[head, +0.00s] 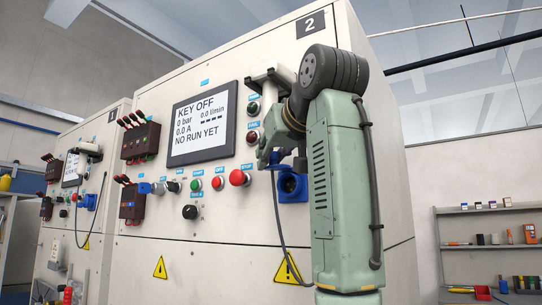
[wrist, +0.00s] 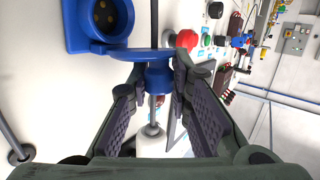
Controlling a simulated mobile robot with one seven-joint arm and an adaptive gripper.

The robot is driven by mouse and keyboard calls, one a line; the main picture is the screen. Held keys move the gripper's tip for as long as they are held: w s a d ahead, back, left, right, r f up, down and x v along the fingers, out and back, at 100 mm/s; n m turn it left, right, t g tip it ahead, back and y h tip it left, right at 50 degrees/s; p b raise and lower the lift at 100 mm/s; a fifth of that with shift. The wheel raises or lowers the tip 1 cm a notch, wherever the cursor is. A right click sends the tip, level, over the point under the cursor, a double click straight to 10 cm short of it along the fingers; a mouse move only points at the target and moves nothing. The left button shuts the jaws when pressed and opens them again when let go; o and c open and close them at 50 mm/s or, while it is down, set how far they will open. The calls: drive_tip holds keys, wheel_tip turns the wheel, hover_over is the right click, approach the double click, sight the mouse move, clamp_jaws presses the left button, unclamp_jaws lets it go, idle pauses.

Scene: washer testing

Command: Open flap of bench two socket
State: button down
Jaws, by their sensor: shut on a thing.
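Bench two (head: 325,22) carries a blue socket (head: 293,187) low on its panel, partly behind my arm. In the wrist view the socket (wrist: 72,25) shows its round contacts uncovered. Its blue flap (wrist: 118,53) stands out from the socket's edge, seen almost edge-on. My gripper (head: 268,158) is just left of and above the socket. Whether plug and flap only touch or overlap is unclear.
A dark cable (head: 277,220) hangs below my gripper. A red button (head: 239,177) and other controls are close on the left. The screen (head: 204,122) reads KEY OFF.

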drive_tip(key=c, duration=1.5)
unclamp_jaws()
drive_tip(key=shift+o, duration=0.2)
